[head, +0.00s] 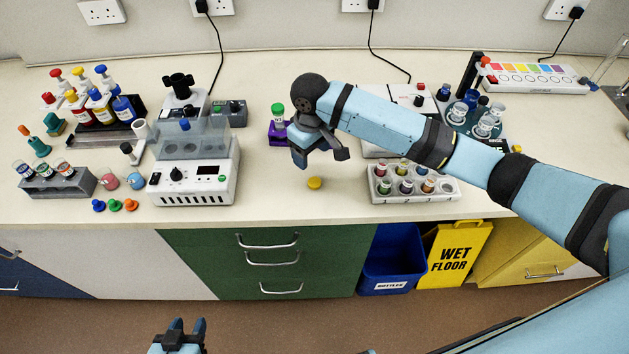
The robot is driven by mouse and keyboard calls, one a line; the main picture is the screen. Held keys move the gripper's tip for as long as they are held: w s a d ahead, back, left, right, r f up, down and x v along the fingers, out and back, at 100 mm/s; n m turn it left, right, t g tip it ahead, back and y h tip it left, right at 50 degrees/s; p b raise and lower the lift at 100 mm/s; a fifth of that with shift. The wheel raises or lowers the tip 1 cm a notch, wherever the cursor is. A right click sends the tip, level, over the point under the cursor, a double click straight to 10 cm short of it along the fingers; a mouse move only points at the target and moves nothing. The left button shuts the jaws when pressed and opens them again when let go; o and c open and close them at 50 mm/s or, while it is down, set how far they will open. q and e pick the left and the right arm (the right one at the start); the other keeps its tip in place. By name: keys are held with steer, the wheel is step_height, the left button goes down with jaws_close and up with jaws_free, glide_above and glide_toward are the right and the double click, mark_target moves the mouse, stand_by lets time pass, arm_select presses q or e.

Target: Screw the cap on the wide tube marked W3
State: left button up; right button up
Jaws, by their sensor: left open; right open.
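A small yellow cap (314,183) lies on the bench near its front edge. My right gripper (321,156) is open and empty, above and just behind the cap, apart from it. A white rack (451,196) to the right holds several wide tubes with coloured contents. A grey rack (47,187) at the far left holds several tubes with pale labels. The markings are too small to read, so I cannot tell which tube is W3. A green-capped tube (278,117) stands in a purple holder (278,139) beside my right gripper. My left gripper (188,325) is open and empty, low in front of the drawers.
Blue, green and orange caps or stoppers (115,205) lie at the front left. A white machine with a clear lid (193,184) stands right of them. My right arm crosses above the bench's right half. The bench around the yellow cap is clear.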

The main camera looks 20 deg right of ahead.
glide_above(315, 181)
steer(key=f, duration=0.4)
steer(key=shift+w+a+f, duration=0.3)
steer(key=shift+a, duration=0.05)
steer(key=shift+s+d+f+p, duration=0.2)
steer(key=shift+f+p, duration=0.1)
steer(key=shift+f, duration=1)
steer(key=shift+s+d+f+p, duration=0.15)
steer(key=shift+f+p, duration=0.15)
steer(key=shift+f, duration=1)
steer(key=shift+a, duration=0.1)
steer(key=c, duration=1)
